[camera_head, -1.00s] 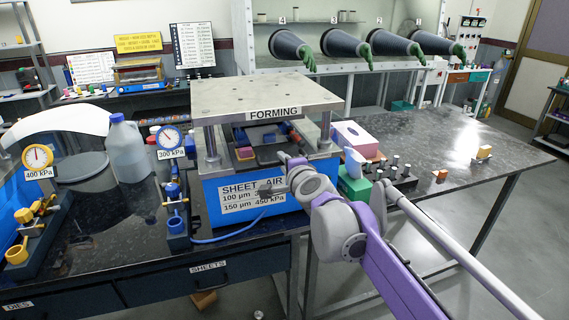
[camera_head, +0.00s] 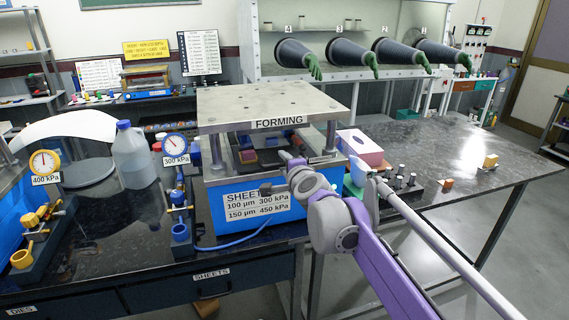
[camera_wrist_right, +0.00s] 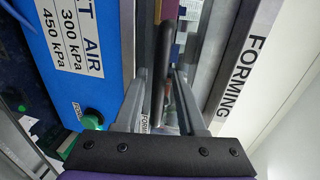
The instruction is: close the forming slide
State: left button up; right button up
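The forming press (camera_head: 262,105) has a steel top plate labelled FORMING over a blue base. Its forming slide (camera_head: 268,156) lies in the opening between them, partly hidden by my right arm; how far out it stands is hard to tell. My right gripper (camera_wrist_right: 160,75) is at the front of this opening. In the head view its fingers are hidden behind its wrist. In the right wrist view the two fingers stand apart, with a dark bar (camera_wrist_right: 161,60) between them and gaps visible beside it. My left gripper is not in view.
Gauges (camera_head: 176,146) and yellow valves stand left of the press, near a plastic jug (camera_head: 131,155). A blue hose runs along the press front. A pink box (camera_head: 360,148), a green box and a rack of small cylinders (camera_head: 400,185) stand at right. The far right tabletop is mostly clear.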

jog(key=v, duration=1.1)
jog(key=shift+p, duration=0.45)
